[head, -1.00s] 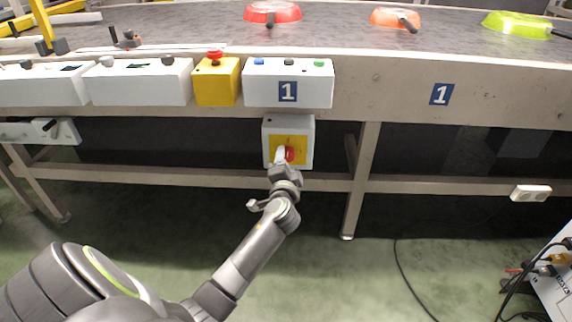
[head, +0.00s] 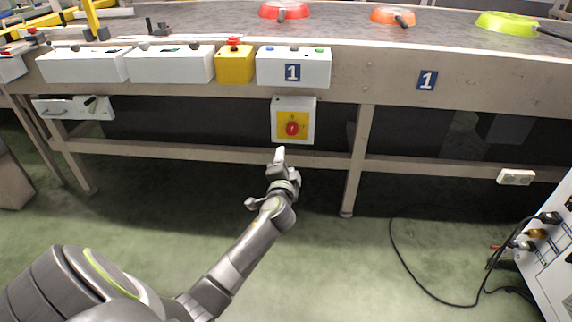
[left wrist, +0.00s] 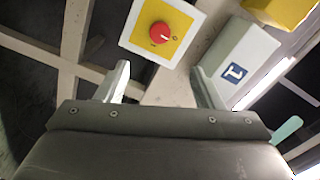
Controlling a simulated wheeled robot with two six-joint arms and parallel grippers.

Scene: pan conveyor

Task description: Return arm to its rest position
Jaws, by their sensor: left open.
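My left gripper (head: 279,157) is extended in front of the conveyor frame, just below the switch box in the head view. Its two fingers (left wrist: 160,84) show apart and empty in the left wrist view. My right gripper is in neither view.
The conveyor (head: 200,35) carries a red pan (head: 284,10), an orange pan (head: 392,17) and a yellow-green pan (head: 506,22). Control boxes and a yellow emergency-stop box (head: 234,64) line its front. A cabinet with cables (head: 548,262) stands at the right. The green floor in front is open.

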